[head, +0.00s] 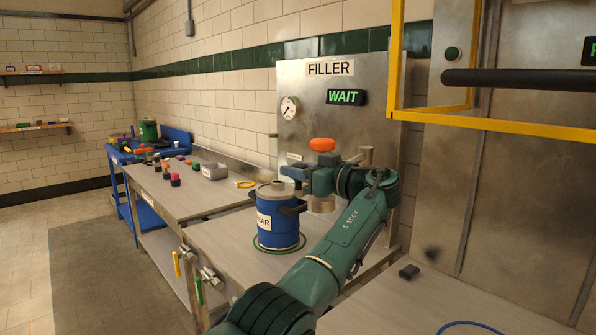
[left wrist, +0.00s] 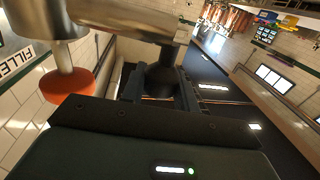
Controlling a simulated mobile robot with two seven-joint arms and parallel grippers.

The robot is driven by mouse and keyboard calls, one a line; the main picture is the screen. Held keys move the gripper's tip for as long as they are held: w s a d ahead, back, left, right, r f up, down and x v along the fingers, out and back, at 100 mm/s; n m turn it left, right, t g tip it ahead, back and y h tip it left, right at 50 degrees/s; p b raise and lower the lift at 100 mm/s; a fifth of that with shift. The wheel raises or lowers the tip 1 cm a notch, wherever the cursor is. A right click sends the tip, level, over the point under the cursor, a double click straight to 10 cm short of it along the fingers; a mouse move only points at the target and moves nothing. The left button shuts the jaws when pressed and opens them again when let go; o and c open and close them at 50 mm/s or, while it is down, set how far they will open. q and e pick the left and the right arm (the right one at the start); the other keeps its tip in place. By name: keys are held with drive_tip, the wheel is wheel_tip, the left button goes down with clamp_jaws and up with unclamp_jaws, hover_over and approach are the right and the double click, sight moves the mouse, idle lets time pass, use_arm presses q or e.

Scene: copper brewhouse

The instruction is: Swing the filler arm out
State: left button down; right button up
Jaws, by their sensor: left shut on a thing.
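The filler arm shows in the left wrist view as a metal bar (left wrist: 125,18) with an orange knob (left wrist: 70,88) and a dark grip (left wrist: 160,78). A blue keg (head: 279,227) stands upright left of the metal end. My right gripper is not in view.
The filler panel (head: 318,105) behind has a gauge (head: 289,108) and a sign reading WAIT (head: 345,97). A yellow frame (head: 490,125) and black bar (head: 520,78) stand at right. The left bench (head: 185,198) holds small items.

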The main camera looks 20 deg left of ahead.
use_arm(q)
drive_tip(key=shift+d+f, duration=0.15)
drive_tip(key=shift+d, duration=0.1)
drive_tip(key=c, duration=1.5)
unclamp_jaws()
drive_tip(key=o, duration=0.3)
drive_tip(key=shift+s+d, duration=0.1)
drive_tip(key=shift+d, duration=0.15)
drive_tip(key=shift+o, duration=0.7)
drive_tip(key=shift+a, duration=0.2)
drive_tip(key=shift+d, duration=0.1)
drive_tip(key=v, duration=1.3)
drive_tip(key=shift+r+b, duration=0.2)
drive_tip(key=shift+b, duration=0.25)
drive_tip(key=shift+s, duration=0.1)
